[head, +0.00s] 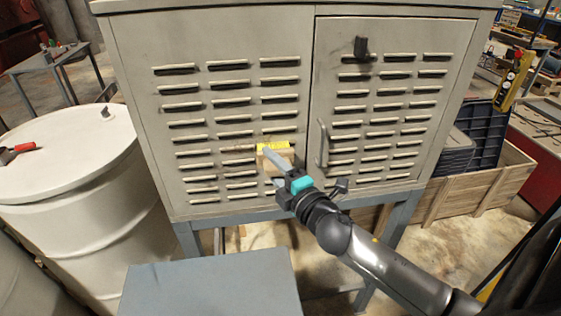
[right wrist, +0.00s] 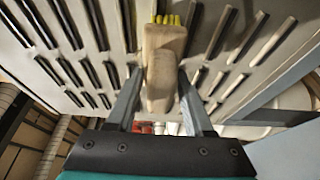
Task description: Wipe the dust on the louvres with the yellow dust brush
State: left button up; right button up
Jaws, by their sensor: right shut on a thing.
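The yellow dust brush (head: 273,147) has a pale wooden handle and yellow bristles. My right gripper (head: 273,167) is shut on its handle, in front of the lower middle of the grey cabinet. In the right wrist view the handle (right wrist: 161,70) sits between the two fingers, with the bristles (right wrist: 168,19) at the far end, against or very near the louvred panel. The louvres (head: 208,155) are rows of slots on the cabinet's left panel and right door. Faint brownish dust (head: 238,148) shows just left of the bristles. My left gripper is out of view.
A white drum (head: 75,200) stands at left. A blue-grey surface (head: 210,290) lies low in front. A wooden crate (head: 475,190) with dark bins is at right.

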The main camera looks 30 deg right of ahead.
jog(key=shift+w+a, duration=1.8)
jog(key=shift+a, duration=2.4)
jog(key=shift+w+a, duration=1.8)
jog(key=shift+a, duration=2.4)
jog(key=shift+s+d+r+p, duration=0.25)
jog(key=shift+s+d+p, duration=0.85)
jog(key=shift+d, duration=2.1)
jog(key=shift+s+d+r+p, duration=0.35)
jog(key=shift+s+d, duration=1.3)
jog(key=shift+d, duration=1.55)
jog(key=shift+s+d+r+p, duration=0.15)
jog(key=shift+s+d+p, duration=1)
jog(key=shift+d, duration=2.05)
jog(key=shift+s, duration=0.15)
